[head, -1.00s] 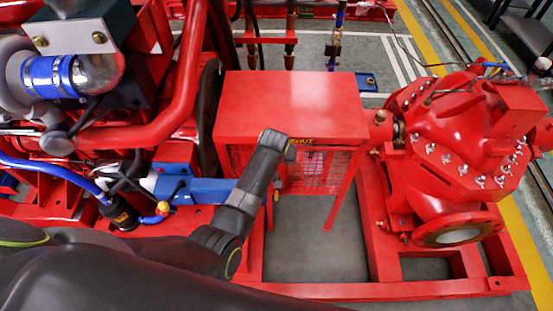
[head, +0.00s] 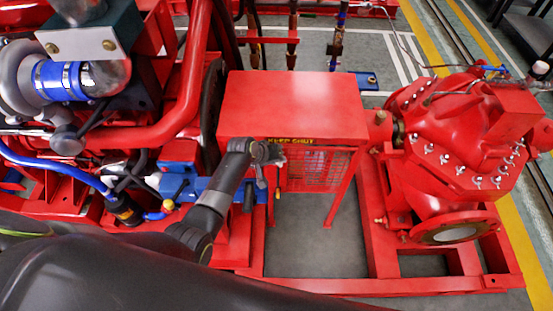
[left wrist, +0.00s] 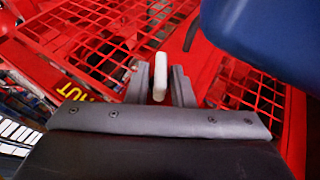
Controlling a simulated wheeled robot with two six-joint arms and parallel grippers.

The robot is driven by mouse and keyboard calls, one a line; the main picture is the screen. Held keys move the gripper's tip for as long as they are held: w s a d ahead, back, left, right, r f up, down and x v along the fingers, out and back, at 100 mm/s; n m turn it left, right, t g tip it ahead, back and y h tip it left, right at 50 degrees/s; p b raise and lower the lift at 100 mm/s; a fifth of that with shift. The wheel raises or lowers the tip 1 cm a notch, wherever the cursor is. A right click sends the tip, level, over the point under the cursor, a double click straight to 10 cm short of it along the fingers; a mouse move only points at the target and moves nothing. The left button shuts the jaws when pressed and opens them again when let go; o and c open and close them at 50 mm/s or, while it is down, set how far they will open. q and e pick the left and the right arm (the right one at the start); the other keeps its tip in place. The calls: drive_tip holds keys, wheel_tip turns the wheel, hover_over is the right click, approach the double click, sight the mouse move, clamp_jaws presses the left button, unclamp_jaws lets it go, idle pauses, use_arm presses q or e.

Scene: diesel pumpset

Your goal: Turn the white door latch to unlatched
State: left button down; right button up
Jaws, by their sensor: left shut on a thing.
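The white door latch (left wrist: 160,76) shows in the left wrist view as a short pale bar between the two grey fingers of my left gripper (left wrist: 161,86). The gripper is shut on it. In the head view my left gripper (head: 272,160) is at the upper left of the red mesh door (head: 318,172), just below the "KEEP SHUT" label (head: 304,140). The latch itself is hidden by the gripper there. The mesh door looks closed under the red box-shaped guard (head: 290,103). My right gripper is in neither current view.
The blue block (head: 220,188) on the red frame lies close beside my left forearm. The red engine pipes (head: 150,130) are at the left, and the red pump (head: 455,140) is at the right. The floor (head: 310,245) before the door is clear.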

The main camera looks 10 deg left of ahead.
use_arm(q)
drive_tip(key=c, duration=1.5)
unclamp_jaws()
wheel_tip(320, 180, up, 10)
drive_tip(key=shift+f+p, duration=0.1)
drive_tip(key=shift+p, duration=0.25)
